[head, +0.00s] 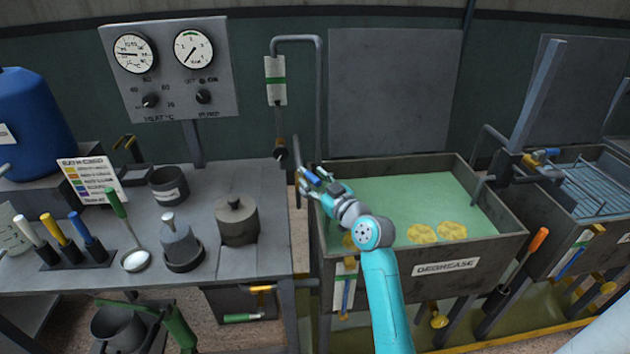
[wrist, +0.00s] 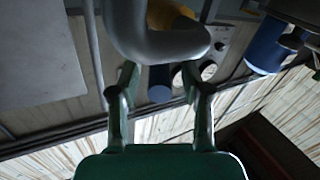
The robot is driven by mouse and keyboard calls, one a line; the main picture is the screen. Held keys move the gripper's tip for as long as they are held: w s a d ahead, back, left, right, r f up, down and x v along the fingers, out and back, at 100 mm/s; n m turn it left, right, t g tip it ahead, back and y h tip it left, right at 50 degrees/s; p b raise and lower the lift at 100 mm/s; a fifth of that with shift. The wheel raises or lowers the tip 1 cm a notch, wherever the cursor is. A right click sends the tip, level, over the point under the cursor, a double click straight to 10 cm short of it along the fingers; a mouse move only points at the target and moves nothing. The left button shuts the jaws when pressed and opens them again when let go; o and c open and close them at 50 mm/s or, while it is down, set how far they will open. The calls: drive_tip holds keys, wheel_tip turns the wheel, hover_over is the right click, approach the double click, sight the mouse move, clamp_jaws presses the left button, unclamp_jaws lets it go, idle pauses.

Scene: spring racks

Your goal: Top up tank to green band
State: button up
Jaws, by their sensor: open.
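The tank labelled DEGREASE (head: 444,266) holds pale green liquid with yellow patches on it. A narrow level strip with a green band (head: 346,268) is on its front left, with blue lower down, partly behind my arm. A grey fill pipe (head: 318,90) comes down at the tank's back left. A blue handle (head: 312,179) shows at my gripper (head: 313,178), above the tank's left edge. In the wrist view, the blue handle (wrist: 160,88) lies between the open fingers (wrist: 159,82), and a grey curved pipe (wrist: 160,42) crosses close in front. I cannot tell whether the fingers touch the handle.
A workbench (head: 110,270) on the left carries pots, a ladle and coloured-handled tools. A gauge panel (head: 170,65) stands behind it. A second tank (head: 575,212) with its own tap (head: 540,157) is at the right. An orange-handled rod (head: 538,238) leans between the tanks.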

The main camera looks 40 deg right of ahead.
clamp_jaws()
drive_tip(key=shift+d+y, duration=0.25)
drive_tip(key=shift+y, duration=0.25)
drive_tip(key=w+d+n+g+y, duration=0.3)
drive_tip(key=d+n+g+y, duration=0.3)
drive_tip(key=n+y, duration=0.6)
drive_tip(key=shift+g+y, duration=0.9)
drive_tip(key=shift+y, duration=1.2)
drive_tip(key=shift+n, duration=0.3)
